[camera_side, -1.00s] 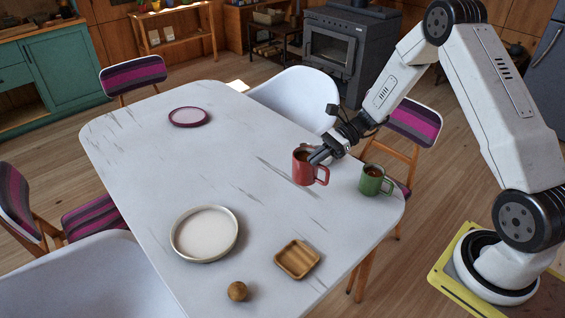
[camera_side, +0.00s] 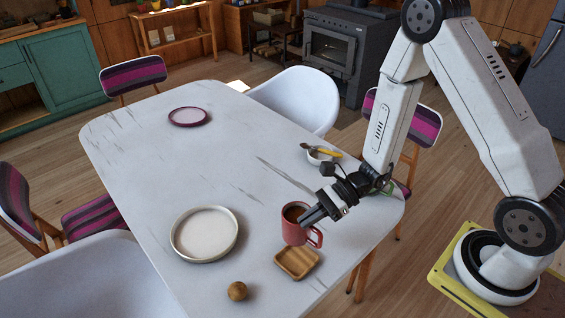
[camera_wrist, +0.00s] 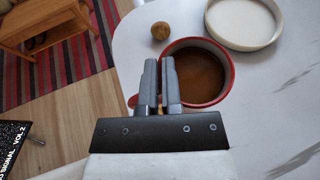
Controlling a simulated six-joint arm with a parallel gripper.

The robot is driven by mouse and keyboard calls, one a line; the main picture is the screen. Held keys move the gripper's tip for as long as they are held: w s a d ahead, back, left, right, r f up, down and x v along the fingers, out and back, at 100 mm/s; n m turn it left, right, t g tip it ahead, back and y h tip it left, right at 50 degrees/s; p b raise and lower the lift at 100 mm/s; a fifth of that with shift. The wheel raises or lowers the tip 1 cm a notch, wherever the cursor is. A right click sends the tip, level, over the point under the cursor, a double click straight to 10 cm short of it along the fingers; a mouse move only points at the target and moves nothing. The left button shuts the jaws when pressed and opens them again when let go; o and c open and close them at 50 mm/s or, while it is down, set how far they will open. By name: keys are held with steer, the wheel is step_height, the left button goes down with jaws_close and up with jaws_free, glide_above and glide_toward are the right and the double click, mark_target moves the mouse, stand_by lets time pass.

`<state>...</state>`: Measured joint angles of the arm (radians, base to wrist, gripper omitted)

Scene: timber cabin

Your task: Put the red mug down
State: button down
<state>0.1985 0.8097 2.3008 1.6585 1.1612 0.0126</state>
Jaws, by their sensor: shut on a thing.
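The red mug (camera_side: 293,228) is upright with brown drink inside, in the front right part of the white table (camera_side: 190,150). My gripper (camera_side: 306,217) is shut on it from the right, at its upper part. The mug also shows in the wrist view (camera_wrist: 228,62), with the two fingers (camera_wrist: 160,65) close together at its left side. The fingers hide part of the rim and handle there. I cannot tell whether the mug's base touches the table.
A square wooden tray (camera_side: 297,263) is just in front of the mug. A pale plate (camera_side: 204,234) lies to the left, a brown ball (camera_side: 237,291) in front. A bowl (camera_side: 318,157) with a yellow-handled utensil is behind. A purple-rimmed plate (camera_side: 188,117) lies farther back. My arm mostly hides a green mug.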

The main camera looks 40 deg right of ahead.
mark_target(314, 242)
steer(key=shift+s+a+f, duration=0.15)
steer(key=shift+s+a, duration=0.25)
steer(key=shift+s, duration=0.25)
steer(key=shift+f, duration=0.1)
steer(key=shift+f, duration=2.1)
steer(key=shift+f, duration=0.1)
steer(key=shift+f, duration=1.7)
steer(key=shift+f, duration=0.1)
steer(key=c, duration=0.8)
jaws_free()
